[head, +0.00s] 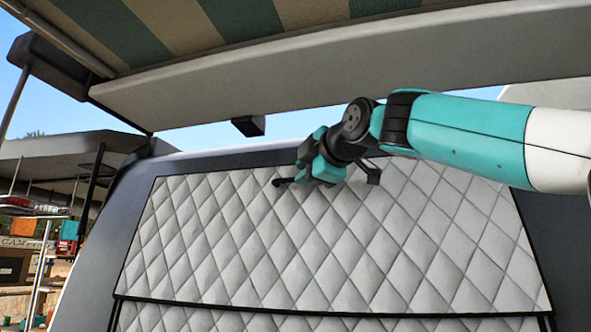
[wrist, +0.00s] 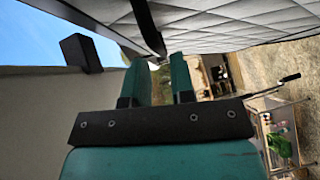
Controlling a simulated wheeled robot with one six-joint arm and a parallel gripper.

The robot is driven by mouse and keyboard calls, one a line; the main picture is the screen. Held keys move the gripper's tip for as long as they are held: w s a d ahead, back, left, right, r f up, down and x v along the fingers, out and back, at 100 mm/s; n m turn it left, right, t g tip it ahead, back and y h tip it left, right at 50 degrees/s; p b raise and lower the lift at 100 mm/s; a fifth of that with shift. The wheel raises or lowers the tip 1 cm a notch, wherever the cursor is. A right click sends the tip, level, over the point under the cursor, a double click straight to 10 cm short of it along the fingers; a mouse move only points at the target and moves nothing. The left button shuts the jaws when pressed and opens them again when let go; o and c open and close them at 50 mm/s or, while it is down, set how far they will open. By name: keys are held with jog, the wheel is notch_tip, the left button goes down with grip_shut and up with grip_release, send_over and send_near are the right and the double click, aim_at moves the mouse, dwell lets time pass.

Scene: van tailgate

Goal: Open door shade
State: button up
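The door shade (head: 240,250) is a pale grey quilted panel with a dark border, lying flat over the door in the head view. It is split by a dark seam near the bottom. My gripper (head: 325,172) is in front of the shade's upper edge, near its middle. In the wrist view the shade (wrist: 245,22) fills the upper right. A dark edge strip (wrist: 149,28) runs down toward the gap between my two teal fingers (wrist: 158,68). The fingers are apart, with a gap between them. I cannot tell whether they touch the shade.
A striped awning (head: 200,30) and a grey overhead panel (head: 330,70) are above. A small dark block (head: 248,126) hangs beneath the panel, and it also shows in the wrist view (wrist: 81,53). Shelves and market goods (head: 35,230) stand at the left. A wire cart (wrist: 283,130) shows lower right.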

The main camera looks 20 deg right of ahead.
jog(key=shift+p+x, duration=0.75)
jog(key=shift+x, duration=1.5)
jog(key=shift+c, duration=0.2)
grip_shut()
